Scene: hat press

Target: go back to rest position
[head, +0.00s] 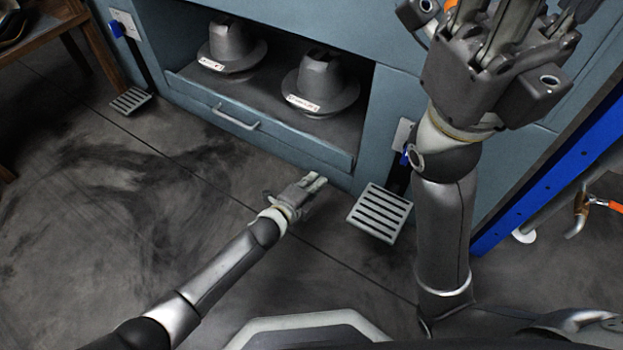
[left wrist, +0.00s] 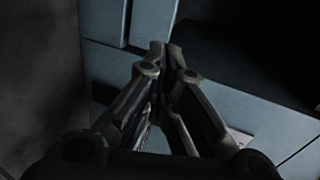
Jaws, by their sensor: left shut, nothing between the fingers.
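My left gripper (head: 314,182) is low in front of the blue-grey press cabinet (head: 258,135), just short of its lower front edge. Its fingers are together and hold nothing. The left wrist view shows the same fingers (left wrist: 165,50) meeting at their tips, with the cabinet front behind them. My right gripper (head: 520,22) is raised large at the top right of the head view, in front of the cabinet. Its fingertips run out of the top of the picture, so how far they are apart is hidden.
Two grey hat forms (head: 232,45) (head: 322,83) stand inside the cabinet's opening. A handle (head: 235,117) is on its front. Slotted pedals (head: 380,212) (head: 130,100) stick out near the floor. A blue upright (head: 545,175) and an orange-handled tool (head: 578,215) are at right.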

